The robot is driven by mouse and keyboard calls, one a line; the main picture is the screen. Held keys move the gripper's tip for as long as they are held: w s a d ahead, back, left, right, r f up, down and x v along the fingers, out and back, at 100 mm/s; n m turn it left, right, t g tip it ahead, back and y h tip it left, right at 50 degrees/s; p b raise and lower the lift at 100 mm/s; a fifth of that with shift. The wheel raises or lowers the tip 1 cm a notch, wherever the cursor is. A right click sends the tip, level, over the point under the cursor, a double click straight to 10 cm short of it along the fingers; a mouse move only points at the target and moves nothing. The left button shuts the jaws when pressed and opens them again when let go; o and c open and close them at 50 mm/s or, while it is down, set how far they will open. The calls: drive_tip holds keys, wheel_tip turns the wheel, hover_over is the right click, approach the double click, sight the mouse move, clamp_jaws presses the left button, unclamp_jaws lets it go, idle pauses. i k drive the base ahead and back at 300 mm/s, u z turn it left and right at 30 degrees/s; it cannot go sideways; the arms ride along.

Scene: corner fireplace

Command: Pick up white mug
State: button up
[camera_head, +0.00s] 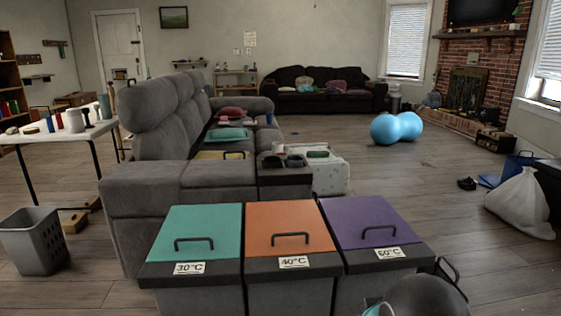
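A small white mug-like object (278,148) stands by the dark console (285,178) at the near right end of the grey sofa. It is too small for me to make out a handle. A larger white cylindrical vessel (74,121) stands on the white table (40,139) at the left, among several bottles and small items. I cannot tell for certain which of these is the white mug.
Three lidded bins, teal (203,222), orange (284,217) and purple (366,214), stand close in front. The grey sofa (165,130) lies behind them. A grey basket (32,240) is at left, a white bag (521,204) at right. Floor right of centre is largely clear.

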sight(277, 146)
drive_tip(key=k, duration=0.35)
drive_tip(key=z, duration=1.9)
drive_tip(key=i, duration=4.75)
drive_tip(key=u, duration=2.95)
drive_tip(key=i, duration=2.75)
